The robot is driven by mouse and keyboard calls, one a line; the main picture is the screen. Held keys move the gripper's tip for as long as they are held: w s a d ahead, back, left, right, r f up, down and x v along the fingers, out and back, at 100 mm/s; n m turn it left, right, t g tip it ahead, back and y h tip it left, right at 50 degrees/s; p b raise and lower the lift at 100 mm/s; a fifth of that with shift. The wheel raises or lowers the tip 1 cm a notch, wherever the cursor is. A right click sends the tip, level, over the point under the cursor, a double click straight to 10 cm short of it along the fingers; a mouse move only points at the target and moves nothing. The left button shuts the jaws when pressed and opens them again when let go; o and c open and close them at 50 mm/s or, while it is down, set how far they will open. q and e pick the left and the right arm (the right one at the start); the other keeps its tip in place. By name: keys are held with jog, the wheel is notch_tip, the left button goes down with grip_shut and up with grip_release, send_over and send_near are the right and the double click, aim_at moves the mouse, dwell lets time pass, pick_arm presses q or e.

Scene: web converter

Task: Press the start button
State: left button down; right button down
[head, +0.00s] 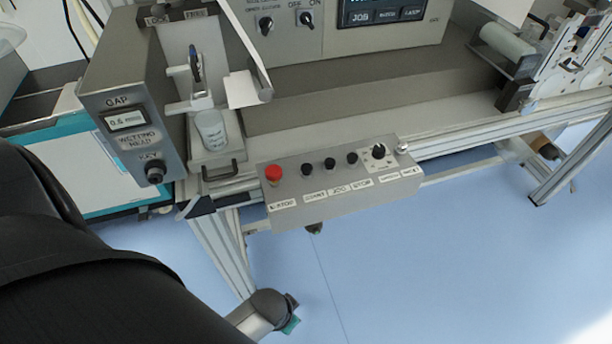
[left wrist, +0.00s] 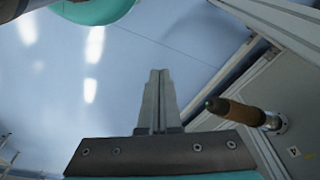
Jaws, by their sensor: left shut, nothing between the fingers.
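The grey control box (head: 338,191) is on the front of the machine in the head view. The start button (head: 306,169) is the small black button just right of the red emergency stop (head: 273,174), above a label that seems to read START. My left gripper (left wrist: 158,72) is shut and empty in the left wrist view. It has blue floor behind its fingertips, and no button shows in that view. I cannot make out its fingers in the head view, where a black arm of mine fills the lower left. My right gripper is not in view.
The jog (head: 329,163) and stop (head: 352,158) buttons and a selector knob (head: 379,151) sit right of the start button. The gap unit (head: 130,120) stands at left, beside a small cup (head: 210,130). A brown handle (left wrist: 245,112) juts near my left fingers. Floor in front is clear.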

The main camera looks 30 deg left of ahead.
pick_arm(q)
jog(key=w+a+r+m+t+p, duration=0.1)
jog(key=w+r+t+p, duration=0.3)
jog(key=r, duration=0.9)
jog(key=w+r+m+g+p, duration=0.15)
jog(key=w+r, duration=0.45)
jog(key=r, duration=0.7)
jog(key=w+a+r+m+t, duration=0.2)
jog(key=w+a+r, duration=0.2)
jog(key=w, duration=0.3)
jog(key=w+a+r+m+t+p, duration=0.1)
jog(key=w+a+r+m+t, duration=0.1)
jog(key=w+a, duration=0.4)
notch_tip(320, 180, up, 2)
jog(key=shift+w+a+r+m+h, duration=0.15)
jog(key=shift+w+a+m+h, duration=0.15)
jog(key=shift+w+m, duration=0.5)
jog(key=shift+w, duration=0.1)
